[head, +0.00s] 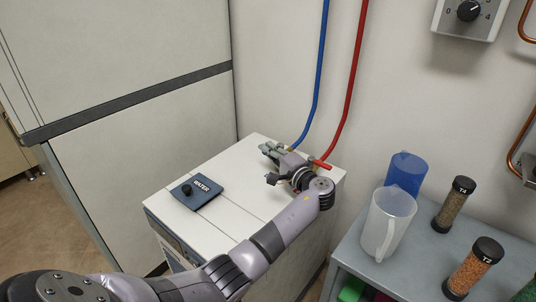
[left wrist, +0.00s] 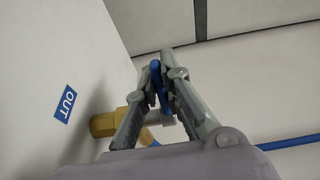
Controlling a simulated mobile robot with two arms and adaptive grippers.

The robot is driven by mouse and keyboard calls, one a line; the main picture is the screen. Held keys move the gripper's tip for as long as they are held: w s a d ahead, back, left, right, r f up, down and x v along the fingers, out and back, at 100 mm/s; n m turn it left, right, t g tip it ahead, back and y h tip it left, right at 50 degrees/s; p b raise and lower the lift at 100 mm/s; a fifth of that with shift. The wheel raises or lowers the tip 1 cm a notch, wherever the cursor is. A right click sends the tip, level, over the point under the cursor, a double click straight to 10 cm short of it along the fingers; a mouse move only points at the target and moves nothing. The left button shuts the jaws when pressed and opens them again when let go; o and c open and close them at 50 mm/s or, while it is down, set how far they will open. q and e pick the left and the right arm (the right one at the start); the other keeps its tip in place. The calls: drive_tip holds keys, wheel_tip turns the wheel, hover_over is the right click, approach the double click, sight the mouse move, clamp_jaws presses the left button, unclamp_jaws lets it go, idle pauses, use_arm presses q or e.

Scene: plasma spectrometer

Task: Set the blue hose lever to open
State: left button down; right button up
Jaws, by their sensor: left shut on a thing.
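My left gripper (head: 268,150) is at the top back of the white cabinet, where the blue hose (head: 319,75) comes down. In the left wrist view, the left gripper (left wrist: 163,72) is shut on the blue lever (left wrist: 156,76), which shows as a blue strip between the fingers. A brass fitting (left wrist: 103,124) and a grey valve part sit just behind the fingers. The lever is hidden by the gripper in the head view. A blue OUT label (left wrist: 65,103) is on the white surface beside the fitting. My right gripper is not in view.
A red hose (head: 354,85) and red lever (head: 322,164) are close beside my left wrist. The white cabinet (head: 235,210) carries a blue WATER panel (head: 208,188) with a black knob. On the right, a grey table (head: 350,250) holds jugs and jars.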

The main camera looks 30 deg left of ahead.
use_arm(q)
drive_tip(key=shift+a+r+n+g, duration=0.1)
drive_tip(key=shift+r+n+g, duration=0.2)
drive_tip(key=shift+g, duration=0.1)
drive_tip(key=c, duration=1.7)
unclamp_jaws()
drive_tip(key=shift+s+f, duration=0.15)
drive_tip(key=shift+d, duration=0.35)
drive_tip(key=v, duration=0.7)
drive_tip(key=shift+s+f, duration=0.1)
